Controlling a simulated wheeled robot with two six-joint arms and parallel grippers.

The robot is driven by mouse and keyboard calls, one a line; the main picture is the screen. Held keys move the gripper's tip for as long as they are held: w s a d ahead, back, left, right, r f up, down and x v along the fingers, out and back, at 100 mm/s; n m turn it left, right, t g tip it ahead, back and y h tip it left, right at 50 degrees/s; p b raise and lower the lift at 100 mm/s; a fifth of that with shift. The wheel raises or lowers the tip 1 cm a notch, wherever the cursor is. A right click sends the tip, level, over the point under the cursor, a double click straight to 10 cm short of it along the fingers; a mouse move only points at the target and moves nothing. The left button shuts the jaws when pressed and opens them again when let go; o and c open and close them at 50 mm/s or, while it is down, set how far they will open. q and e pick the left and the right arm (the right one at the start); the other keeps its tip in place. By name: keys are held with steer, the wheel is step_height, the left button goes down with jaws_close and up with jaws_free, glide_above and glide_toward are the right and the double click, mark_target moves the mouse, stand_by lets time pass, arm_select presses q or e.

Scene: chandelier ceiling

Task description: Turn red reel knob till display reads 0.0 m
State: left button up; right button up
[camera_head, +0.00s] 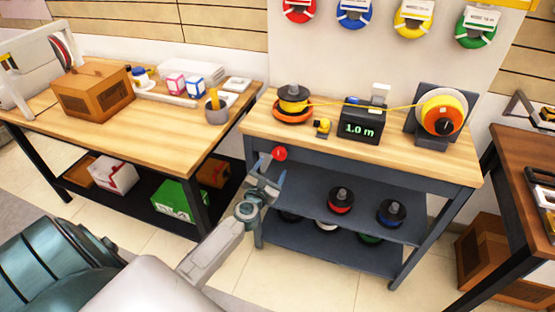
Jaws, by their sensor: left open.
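The black display box (360,121) stands on the middle workbench and reads "1.0 m" in green. To its right, a reel with yellow line and a red-orange round centre (441,121) sits in a dark stand. A yellow line runs from it past the display to a yellow spool (293,98) on an orange base. A red ball (279,153) shows at the bench's front edge; I cannot tell whether it is attached there. My left gripper (272,174) is open and empty, just below the red ball, apart from the reel. My right gripper is out of view.
The workbench (400,152) has lower shelves with red and blue spools. A small yellow part (323,127) sits left of the display. A left table (130,125) holds a wooden box and a cup. A dark table (530,165) stands right. Coloured spools hang behind.

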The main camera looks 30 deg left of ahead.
mark_target(278, 156)
arm_select(q)
steer(key=x, duration=0.4)
steer(key=shift+w, duration=0.15)
steer(key=shift+w+a, duration=0.1)
steer(key=shift+w, duration=0.45)
steer(key=c, duration=1)
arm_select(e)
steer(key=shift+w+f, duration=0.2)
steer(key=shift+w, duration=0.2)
arm_select(q)
steer(key=shift+m, duration=0.4)
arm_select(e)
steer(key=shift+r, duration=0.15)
